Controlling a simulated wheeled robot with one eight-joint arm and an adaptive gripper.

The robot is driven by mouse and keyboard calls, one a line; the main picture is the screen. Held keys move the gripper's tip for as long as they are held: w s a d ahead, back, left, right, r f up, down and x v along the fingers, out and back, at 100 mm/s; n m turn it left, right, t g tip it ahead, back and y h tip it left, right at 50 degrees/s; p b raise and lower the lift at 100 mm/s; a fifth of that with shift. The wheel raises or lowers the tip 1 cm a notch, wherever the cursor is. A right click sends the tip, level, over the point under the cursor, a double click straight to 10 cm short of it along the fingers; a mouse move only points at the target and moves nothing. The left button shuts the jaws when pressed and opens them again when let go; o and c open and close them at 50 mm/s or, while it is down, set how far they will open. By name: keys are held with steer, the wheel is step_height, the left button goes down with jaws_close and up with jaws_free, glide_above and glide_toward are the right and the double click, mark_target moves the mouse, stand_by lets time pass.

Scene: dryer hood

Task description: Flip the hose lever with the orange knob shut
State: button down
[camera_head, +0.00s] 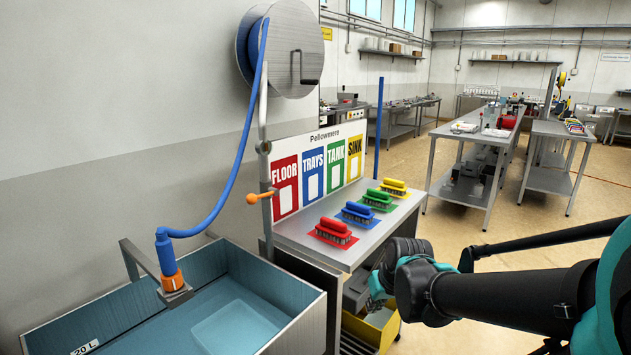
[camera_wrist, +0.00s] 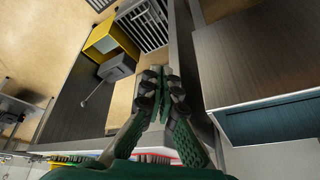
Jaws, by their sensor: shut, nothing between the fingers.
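The hose lever's orange knob (camera_head: 252,198) shows in the head view, on a short arm sticking out to the left of the upright pipe (camera_head: 264,150) beside the sink. The lever lies nearly level, across the pipe. The blue hose (camera_head: 228,185) hangs from the wall reel to an orange-collared nozzle end (camera_head: 170,278) at the sink's edge. My gripper (camera_wrist: 163,74) shows in the wrist view with its green fingers together and nothing between them. In the head view my arm is low at the right, beyond the bench's front edge, well apart from the lever. The wrist view does not show the lever.
The bench (camera_head: 300,232) carries several coloured brushes, including a red one (camera_head: 333,232), between the lever and my arm. The blue sink (camera_head: 310,300) stands at the left. A yellow box (camera_head: 381,328) is low under the bench and also shows in the wrist view (camera_wrist: 103,38).

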steer(key=s+d+f+m+h, duration=0.2)
steer(key=s+d+f, duration=0.2)
steer(key=s+f, duration=0.1)
steer(key=w+a+r+n+y, duration=0.2)
steer(key=w+a+r, duration=0.4)
steer(key=w+r, duration=0.25)
steer(key=w+a+r+n+y, duration=0.1)
steer(key=w+a+r+n, duration=0.2)
steer(key=w+a+r, duration=0.45)
steer(key=w+a+r+n+g+y, duration=0.1)
steer(key=a+r+n, duration=0.1)
steer(key=a+r, duration=0.5)
steer(key=w+a+r+n+y, duration=0.1)
steer(key=w+a+r, duration=0.15)
steer(key=r, duration=0.85)
steer(key=w+a+r+n+g+y, duration=0.1)
steer(key=a+r+n, duration=0.1)
steer(key=a+r, duration=0.6)
glide_above(262, 196)
step_height(262, 196, down, 6)
steer(key=shift+w+d+r, duration=0.1)
steer(key=shift+w+d, duration=0.05)
steer(key=shift+t, duration=0.3)
steer(key=shift+s+f, duration=0.15)
steer(key=shift+f, duration=1)
steer(key=shift+s+f, duration=0.15)
steer(key=shift+f, duration=0.95)
steer(key=shift+f, duration=0.1)
